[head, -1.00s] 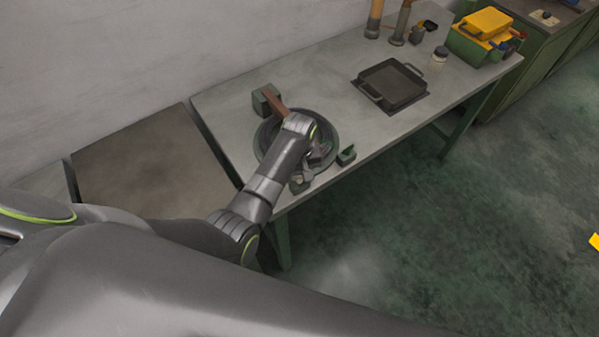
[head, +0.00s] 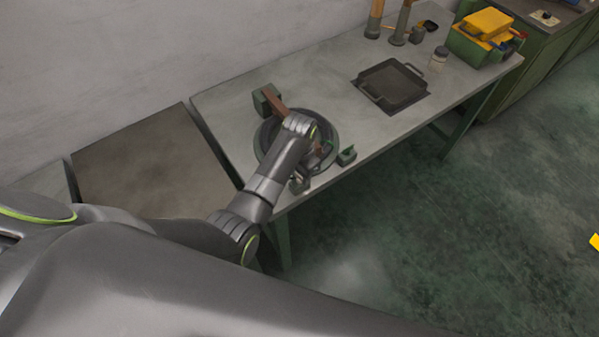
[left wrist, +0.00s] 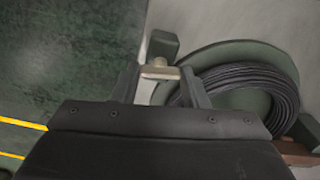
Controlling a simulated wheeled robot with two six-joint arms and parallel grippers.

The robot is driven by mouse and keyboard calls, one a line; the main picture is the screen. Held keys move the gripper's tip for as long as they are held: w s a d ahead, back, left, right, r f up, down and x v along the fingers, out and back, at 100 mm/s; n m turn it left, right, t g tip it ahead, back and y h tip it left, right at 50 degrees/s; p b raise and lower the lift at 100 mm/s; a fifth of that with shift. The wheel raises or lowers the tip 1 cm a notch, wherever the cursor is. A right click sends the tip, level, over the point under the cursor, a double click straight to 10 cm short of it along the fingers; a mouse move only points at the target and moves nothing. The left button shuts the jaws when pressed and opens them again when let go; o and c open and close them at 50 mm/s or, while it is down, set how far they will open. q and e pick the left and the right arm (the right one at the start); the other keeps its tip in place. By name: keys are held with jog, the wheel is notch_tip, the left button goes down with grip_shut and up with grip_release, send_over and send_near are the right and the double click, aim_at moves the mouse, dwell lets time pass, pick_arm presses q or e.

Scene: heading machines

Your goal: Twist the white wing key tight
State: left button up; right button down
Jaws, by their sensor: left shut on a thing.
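The white wing key (left wrist: 157,70) is a pale, small piece between my left gripper's two fingers in the left wrist view. My left gripper (left wrist: 158,86) is shut on it, beside a green block (left wrist: 163,44). In the head view my left arm reaches over the round dish, and the left gripper (head: 316,160) is near the bench's front edge, by the green block (head: 347,156). The wing key cannot be made out there. My right gripper is not in view.
A round green dish (left wrist: 284,61) holding a black coil (left wrist: 287,88) lies beside the gripper. A brown bar (head: 274,101) and another green block (head: 259,101) are behind it. A dark pan (head: 393,84), a jar (head: 439,57) and a green bin (head: 466,46) stand farther right.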

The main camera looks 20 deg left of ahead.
pick_arm(q)
jog(key=m, duration=0.5)
jog(key=shift+m, duration=0.3)
jog(key=m, duration=0.4)
jog(key=shift+m, duration=0.3)
jog(key=m, duration=0.9)
jog(key=shift+m, duration=0.3)
jog(key=o, duration=1)
jog(key=shift+w, duration=0.1)
